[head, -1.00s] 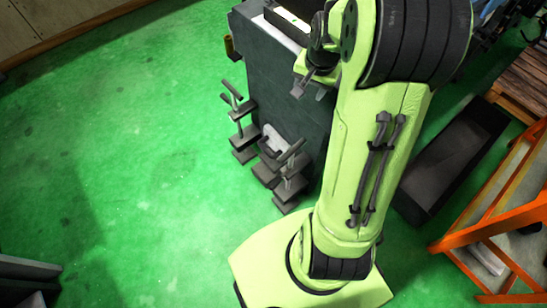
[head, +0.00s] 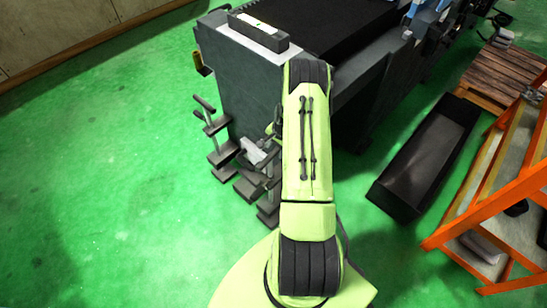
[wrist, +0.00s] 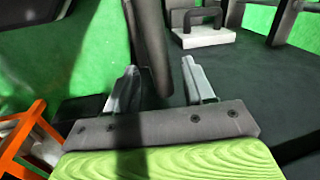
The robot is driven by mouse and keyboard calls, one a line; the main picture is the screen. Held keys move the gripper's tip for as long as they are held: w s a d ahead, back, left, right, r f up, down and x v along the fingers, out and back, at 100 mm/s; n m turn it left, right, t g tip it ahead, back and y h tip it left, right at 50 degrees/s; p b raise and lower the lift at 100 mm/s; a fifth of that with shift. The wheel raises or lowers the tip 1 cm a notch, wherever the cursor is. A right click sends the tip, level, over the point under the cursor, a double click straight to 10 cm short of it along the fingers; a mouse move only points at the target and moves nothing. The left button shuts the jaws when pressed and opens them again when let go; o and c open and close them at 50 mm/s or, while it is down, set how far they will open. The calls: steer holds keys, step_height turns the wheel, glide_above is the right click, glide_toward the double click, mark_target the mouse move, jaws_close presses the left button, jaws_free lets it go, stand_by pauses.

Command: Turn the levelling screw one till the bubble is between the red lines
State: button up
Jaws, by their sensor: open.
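In the head view the grinder's dark base (head: 232,85) carries a dark spirit level (head: 275,40) on its top end. Its small green vial (head: 260,24) shows, but the bubble and red lines are too small to read. One levelling screw (head: 211,120) with a T-bar handle stands at the base's left corner. A second T-handled screw (head: 276,165) is partly behind my arm. In the wrist view my gripper (wrist: 158,70) is open, and a dark bar (wrist: 149,45) appears between its fingers. I cannot tell whether they touch it, nor which screw it belongs to.
A black trough (head: 425,160), an orange frame (head: 480,195) and a wooden pallet (head: 505,75) are at the right. Green floor (head: 100,170) at the left is clear.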

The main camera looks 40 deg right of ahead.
steer(key=f, duration=0.2)
steer(key=w+f+b, duration=0.1)
steer(key=f, duration=0.2)
steer(key=shift+f, duration=0.15)
steer(key=shift+c, duration=0.2)
jaws_close()
